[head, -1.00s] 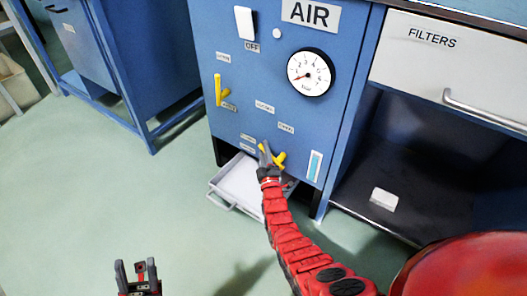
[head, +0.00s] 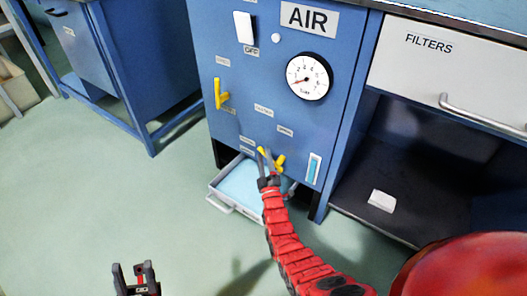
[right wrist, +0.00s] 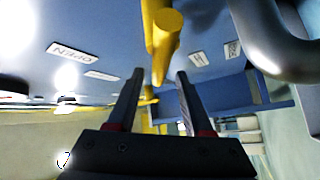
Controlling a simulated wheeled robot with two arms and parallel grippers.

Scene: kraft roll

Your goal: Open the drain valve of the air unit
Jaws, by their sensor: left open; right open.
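The blue air unit (head: 235,105) stands in the middle of the head view. A yellow valve handle (head: 280,162) sits low on its front, partly hidden by my right gripper (head: 264,166). The right gripper is open; in the right wrist view (right wrist: 158,100) a yellow handle (right wrist: 162,45) shows just beyond and between its fingertips. Contact cannot be told. A grey tray (head: 220,206) under the unit holds light blue liquid (head: 238,183). Another yellow handle (head: 219,95) is upright higher on the left. My left gripper (head: 134,270) is open and empty over the floor.
The panel carries a gauge (head: 309,74), a white switch (head: 244,27) marked OFF and a sight glass (head: 314,169). Right of it are the FILTERS drawer (head: 425,70) with a bar handle and an open shelf holding a white block (head: 382,200). The floor at left is clear.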

